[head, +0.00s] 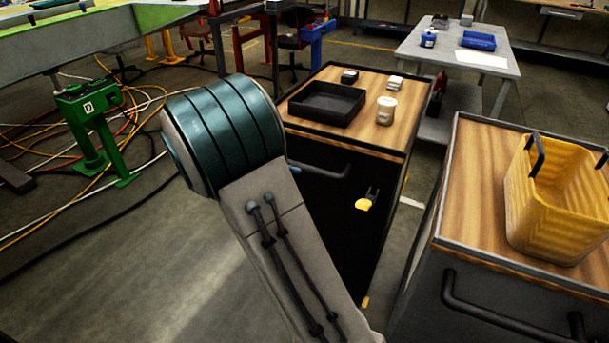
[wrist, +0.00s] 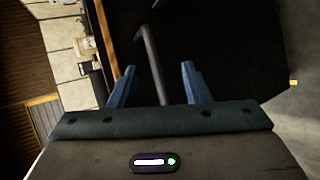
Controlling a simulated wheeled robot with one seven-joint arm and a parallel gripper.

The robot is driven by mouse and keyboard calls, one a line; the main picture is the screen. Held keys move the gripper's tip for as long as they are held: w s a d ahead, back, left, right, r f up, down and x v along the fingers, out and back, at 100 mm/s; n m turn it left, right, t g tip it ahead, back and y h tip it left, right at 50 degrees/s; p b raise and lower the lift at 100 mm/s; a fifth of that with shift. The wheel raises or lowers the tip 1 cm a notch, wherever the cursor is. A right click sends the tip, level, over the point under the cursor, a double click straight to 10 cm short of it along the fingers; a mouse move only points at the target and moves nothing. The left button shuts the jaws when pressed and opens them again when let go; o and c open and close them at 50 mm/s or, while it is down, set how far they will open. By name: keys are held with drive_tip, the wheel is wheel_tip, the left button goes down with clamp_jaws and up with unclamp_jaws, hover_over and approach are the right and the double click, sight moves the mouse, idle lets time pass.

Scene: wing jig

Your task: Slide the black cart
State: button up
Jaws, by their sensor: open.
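The black cart (head: 335,205) has a wooden top and stands in the middle of the head view, partly hidden by my arm. Its dark bar handle (head: 325,168) runs along the upper front; the left end is behind my arm. In the wrist view, the black front (wrist: 230,45) fills the upper middle and right. My gripper (wrist: 157,66) is open, with its two blue fingers pointing toward the cart. The handle (wrist: 153,55) shows between the fingers in the picture; I cannot tell whether they touch it.
On the cart top are a black tray (head: 327,102), a white jar (head: 386,111) and small items. Another cart (head: 480,185) with a yellow basket (head: 555,205) stands close on the right. A grey table (head: 460,50) is behind. Cables and a green stand (head: 95,125) are left.

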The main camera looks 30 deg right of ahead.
sight(306, 165)
drive_tip(key=w+a+f+n+t+h+b, duration=0.2)
drive_tip(key=w+f+t+h, duration=0.15)
drive_tip(key=w, duration=0.35)
drive_tip(key=shift+y, duration=0.25)
drive_tip(key=x, duration=1.3)
drive_tip(key=shift+s+d+f, duration=0.15)
drive_tip(key=shift+d+f, duration=0.05)
drive_tip(key=shift+d, duration=0.05)
drive_tip(key=shift+a, duration=0.1)
clamp_jaws()
